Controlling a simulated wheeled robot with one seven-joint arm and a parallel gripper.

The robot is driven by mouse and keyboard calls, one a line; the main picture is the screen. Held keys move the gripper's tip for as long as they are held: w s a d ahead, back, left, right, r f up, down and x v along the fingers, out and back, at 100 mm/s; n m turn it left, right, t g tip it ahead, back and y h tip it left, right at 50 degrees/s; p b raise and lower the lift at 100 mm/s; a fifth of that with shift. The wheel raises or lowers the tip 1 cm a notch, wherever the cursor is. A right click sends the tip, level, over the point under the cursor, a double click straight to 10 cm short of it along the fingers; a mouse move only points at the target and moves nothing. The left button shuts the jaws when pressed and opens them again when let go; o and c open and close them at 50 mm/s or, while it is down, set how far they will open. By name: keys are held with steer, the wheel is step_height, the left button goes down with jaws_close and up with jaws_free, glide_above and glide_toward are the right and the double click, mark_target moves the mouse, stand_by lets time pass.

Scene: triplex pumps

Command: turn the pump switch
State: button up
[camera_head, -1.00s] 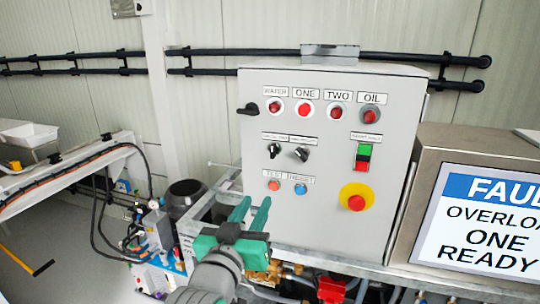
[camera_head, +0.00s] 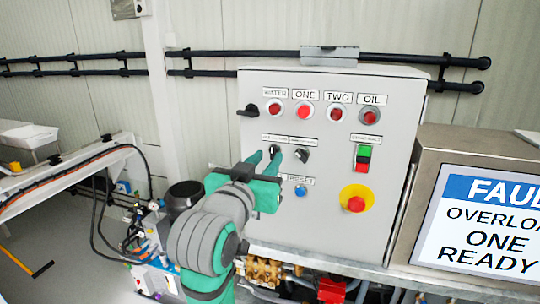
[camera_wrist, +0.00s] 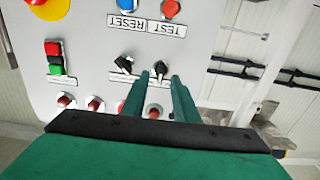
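A grey control box bears two black rotary switches in its middle row; their small labels are unreadable, so I cannot tell which is the pump switch. The left switch (camera_head: 274,149) is right by my fingertips and the right switch (camera_head: 302,155) is clear of them. In the wrist view, which is upside down, the left switch (camera_wrist: 160,68) appears just beyond and between the fingertips, and the right one (camera_wrist: 124,64) lies outside them. My green gripper (camera_head: 265,157) is open, with a gap between its fingers (camera_wrist: 158,76). Contact with the switch cannot be told.
Red indicator lamps (camera_head: 304,110) line the top of the box. A green and red switch (camera_head: 363,158) and a red emergency stop (camera_head: 356,204) are on the right. A fault screen (camera_head: 490,220) stands alongside.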

mark_target(271, 152)
steer(key=shift+x, duration=1.75)
steer(key=shift+a, duration=0.15)
steer(key=shift+w, duration=0.1)
jaws_close()
steer(key=shift+a+n, duration=0.1)
steer(key=shift+n, duration=0.2)
steer(key=n, duration=0.8)
steer(key=shift+a+f+n, duration=0.1)
steer(key=shift+a+n, duration=0.05)
steer(key=shift+n, duration=0.15)
